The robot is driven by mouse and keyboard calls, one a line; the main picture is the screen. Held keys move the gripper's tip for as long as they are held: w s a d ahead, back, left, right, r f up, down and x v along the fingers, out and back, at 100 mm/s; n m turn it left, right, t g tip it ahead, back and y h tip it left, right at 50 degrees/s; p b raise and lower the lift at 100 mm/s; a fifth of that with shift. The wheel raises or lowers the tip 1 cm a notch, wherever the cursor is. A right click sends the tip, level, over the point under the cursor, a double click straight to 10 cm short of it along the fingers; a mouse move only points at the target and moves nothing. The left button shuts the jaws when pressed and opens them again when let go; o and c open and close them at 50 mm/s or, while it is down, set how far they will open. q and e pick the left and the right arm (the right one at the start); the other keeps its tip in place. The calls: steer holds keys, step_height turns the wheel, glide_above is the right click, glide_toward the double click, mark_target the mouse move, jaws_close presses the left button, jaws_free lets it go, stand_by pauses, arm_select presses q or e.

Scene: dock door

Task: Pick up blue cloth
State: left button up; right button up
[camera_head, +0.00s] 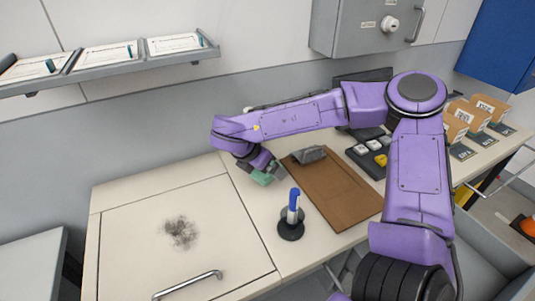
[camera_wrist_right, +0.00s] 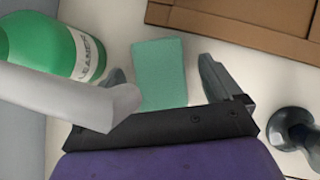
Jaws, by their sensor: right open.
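No clearly blue cloth shows; a flat, teal-green rectangular cloth or pad (camera_wrist_right: 160,72) lies on the light worktop in the right wrist view. In the head view it (camera_head: 263,180) is partly hidden beneath my right gripper (camera_head: 257,168). In the wrist view, my right gripper (camera_wrist_right: 162,76) has its fingers apart, one on each side of the pad, with nothing held. I cannot tell how high the fingers are above the worktop. My left gripper is in neither view.
A green cleaner bottle (camera_wrist_right: 45,45) with a grey-white nozzle (camera_wrist_right: 75,98) is close to the left finger. A blue marker in a black stand (camera_head: 291,228) and a brown board (camera_head: 335,190) are nearby. A dark smudge (camera_head: 181,232) marks the otherwise clear left panel.

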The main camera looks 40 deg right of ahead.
steer(key=c, duration=1)
steer(key=shift+c, duration=0.6)
steer(key=shift+w+r+b, duration=0.1)
steer(key=shift+r+b, duration=0.2)
steer(key=shift+r, duration=0.25)
step_height(320, 180, up, 2)
steer(key=shift+r+b, duration=0.15)
steer(key=shift+b, duration=0.35)
steer(key=a+b, duration=0.2)
steer(key=a, duration=0.4)
steer(key=s+a+b, duration=0.1)
steer(key=a, duration=0.4)
steer(key=a+b, duration=0.2)
steer(key=a, duration=0.4)
steer(key=shift+s+a+b, duration=0.3)
steer(key=shift+a, duration=0.25)
